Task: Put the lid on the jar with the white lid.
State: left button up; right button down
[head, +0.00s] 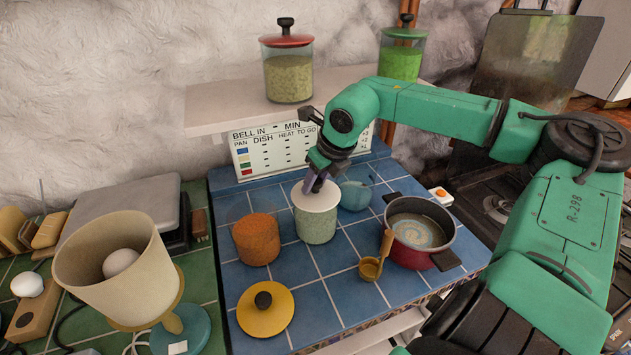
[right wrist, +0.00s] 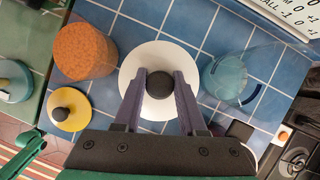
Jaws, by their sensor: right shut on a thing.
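The white lid (head: 316,198) is at the mouth of a glass jar with pale green contents (head: 316,228), on the blue tiled counter. It looks level and lined up with the jar; I cannot tell whether it rests fully on the rim. My right gripper (head: 315,180) comes down from above and is shut on the lid's dark knob. In the right wrist view the gripper (right wrist: 158,88) has its fingers on both sides of the knob, over the white disc (right wrist: 158,56), which hides the jar below. My left gripper is not in view.
An open jar with orange contents (head: 256,240) stands close left, and a jar with blue contents (head: 356,195) close behind right. A yellow lid (head: 266,309) lies in front. A red pot (head: 420,232) and small ladle (head: 371,268) are right. A lamp (head: 118,268) stands far left.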

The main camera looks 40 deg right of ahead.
dwell(0.3)
jog(key=shift+f+b, duration=0.1)
jog(key=shift+b, duration=0.25)
grip_release()
dwell(0.4)
jog(key=shift+r+p, duration=2.2)
jog(key=shift+r, duration=1.35)
